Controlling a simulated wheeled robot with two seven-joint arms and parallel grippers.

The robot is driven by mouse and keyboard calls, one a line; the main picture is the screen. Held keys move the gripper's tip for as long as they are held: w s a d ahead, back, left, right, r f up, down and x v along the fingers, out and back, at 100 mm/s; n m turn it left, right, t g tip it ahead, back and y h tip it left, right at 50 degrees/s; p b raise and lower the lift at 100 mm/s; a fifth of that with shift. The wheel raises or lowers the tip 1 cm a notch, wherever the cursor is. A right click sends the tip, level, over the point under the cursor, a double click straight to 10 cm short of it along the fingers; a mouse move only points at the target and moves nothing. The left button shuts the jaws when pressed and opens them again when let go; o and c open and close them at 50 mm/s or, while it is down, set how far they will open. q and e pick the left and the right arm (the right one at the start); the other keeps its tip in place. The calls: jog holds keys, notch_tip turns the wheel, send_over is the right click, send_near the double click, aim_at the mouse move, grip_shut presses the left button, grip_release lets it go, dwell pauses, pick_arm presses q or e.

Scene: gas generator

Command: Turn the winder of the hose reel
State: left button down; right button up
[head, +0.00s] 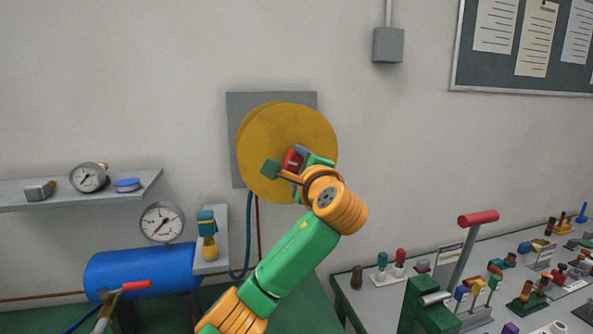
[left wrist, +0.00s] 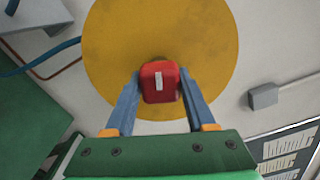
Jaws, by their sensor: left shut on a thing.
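The hose reel (head: 262,130) is a yellow round disc on a grey plate on the wall; it also fills the upper middle of the left wrist view (left wrist: 115,50). Its winder (left wrist: 160,85) is a red knob with a white mark, in front of the lower part of the disc; a bit of the red shows in the head view (head: 292,160). My left gripper (left wrist: 158,88) has its two blue fingers on either side of the red knob, shut on it. In the head view my left gripper (head: 296,160) partly hides the knob. My right gripper is not in view.
A wall shelf (head: 75,192) with gauges is at the left, above a blue tank (head: 140,270). A blue hose (head: 248,235) hangs below the reel. A green bench (head: 375,300) with a red-handled lever (head: 478,217) and many small controls stands at the right.

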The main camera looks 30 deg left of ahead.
pick_arm(q)
jog(key=n+b, duration=0.1)
jog(key=n, duration=0.3)
jog(key=shift+n+b, duration=0.3)
jog(key=shift+b, duration=0.05)
jog(key=n+b, duration=0.1)
jog(key=n, duration=0.3)
jog(key=shift+r+n, duration=0.1)
jog(key=shift+n, duration=0.2)
jog(key=n+b, duration=0.1)
jog(key=n, duration=0.3)
jog(key=shift+n, duration=0.3)
jog(key=shift+r+n, duration=0.1)
jog(key=shift+n, duration=2.1)
jog(key=shift+c, duration=2.3)
grip_release()
jog(key=shift+o, duration=1.1)
jog(key=shift+w+a, duration=0.1)
jog(key=shift+f, duration=0.2)
